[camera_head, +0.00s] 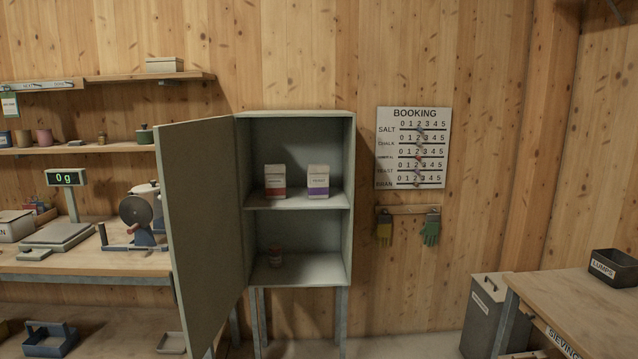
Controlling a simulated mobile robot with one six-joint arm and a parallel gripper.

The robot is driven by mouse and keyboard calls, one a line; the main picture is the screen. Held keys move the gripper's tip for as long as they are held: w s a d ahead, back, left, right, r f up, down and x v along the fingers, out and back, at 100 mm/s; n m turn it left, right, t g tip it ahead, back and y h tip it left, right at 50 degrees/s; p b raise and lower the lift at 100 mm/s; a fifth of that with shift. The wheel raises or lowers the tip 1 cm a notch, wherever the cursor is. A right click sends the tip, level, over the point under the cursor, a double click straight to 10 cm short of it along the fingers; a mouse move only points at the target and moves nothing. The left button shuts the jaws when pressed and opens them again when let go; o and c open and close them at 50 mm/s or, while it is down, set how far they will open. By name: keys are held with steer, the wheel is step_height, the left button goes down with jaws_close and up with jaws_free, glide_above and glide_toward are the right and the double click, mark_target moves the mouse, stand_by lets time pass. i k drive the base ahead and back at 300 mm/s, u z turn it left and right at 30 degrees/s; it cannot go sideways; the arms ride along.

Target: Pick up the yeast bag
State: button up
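Two small white bags stand upright side by side on the middle shelf of an open grey-green cabinet (353,160). The left bag (275,181) has a red band at its lower part. The right bag (318,182) has a purple band. The print on both is too small to read, so I cannot tell for certain which is the yeast bag. My gripper is not in view.
The cabinet door (205,235) stands wide open to the left. A workbench (95,265) with a scale (58,236) is at left; a table (580,310) is at right. Floor shows between.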

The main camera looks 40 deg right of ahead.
mark_target(318, 174)
steer(key=u, duration=0.05)
steer(key=i, duration=0.95)
steer(key=z, duration=0.05)
